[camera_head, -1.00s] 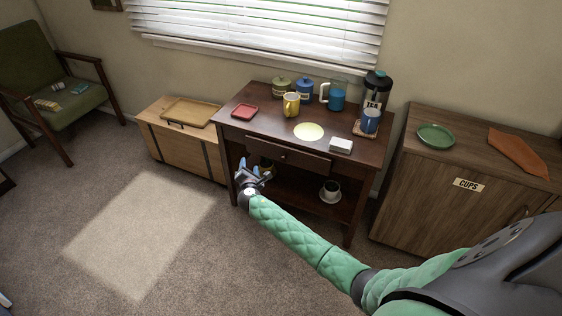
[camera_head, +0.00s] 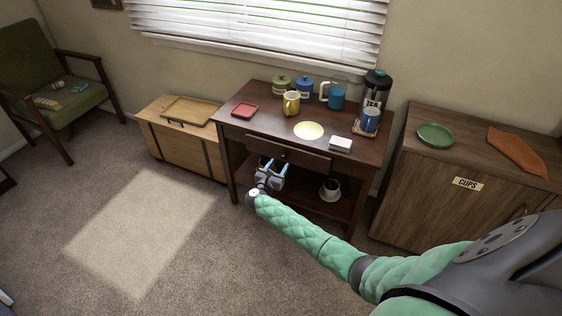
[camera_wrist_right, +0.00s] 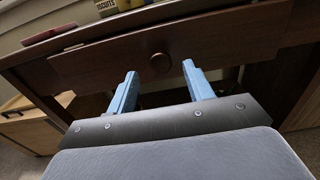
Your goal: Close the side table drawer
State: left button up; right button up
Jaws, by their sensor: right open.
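The dark wood side table (camera_head: 228,105) stands under the window. Its drawer (camera_head: 305,161) has a wide front with a round knob, seen close up in the right wrist view (camera_wrist_right: 160,63). The drawer front appears to stand a little out from the table frame; how far is hard to tell. My right gripper (camera_head: 273,166) is in front of and just below the drawer front. In the right wrist view its two blue fingers (camera_wrist_right: 160,72) are open and empty, pointing toward the drawer with the knob between and just above their tips. My left gripper is not in view.
A cup on a saucer (camera_head: 330,190) stands on the lower shelf. Cabinets flank the table; the carpet in front is clear.

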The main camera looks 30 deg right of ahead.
aim_at(283, 159)
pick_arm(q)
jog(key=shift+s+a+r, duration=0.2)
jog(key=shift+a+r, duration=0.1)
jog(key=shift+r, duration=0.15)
pick_arm(e)
jog(key=shift+x, duration=1.7)
grip_shut()
jog(key=shift+w+d, duration=0.15)
jog(key=shift+d, duration=0.05)
jog(key=b+x, duration=0.1)
jog(key=x, duration=0.2)
jog(key=shift+w+d, duration=0.2)
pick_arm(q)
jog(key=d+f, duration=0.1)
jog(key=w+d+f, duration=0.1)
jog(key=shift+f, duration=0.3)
pick_arm(e)
jog(key=shift+r, duration=0.1)
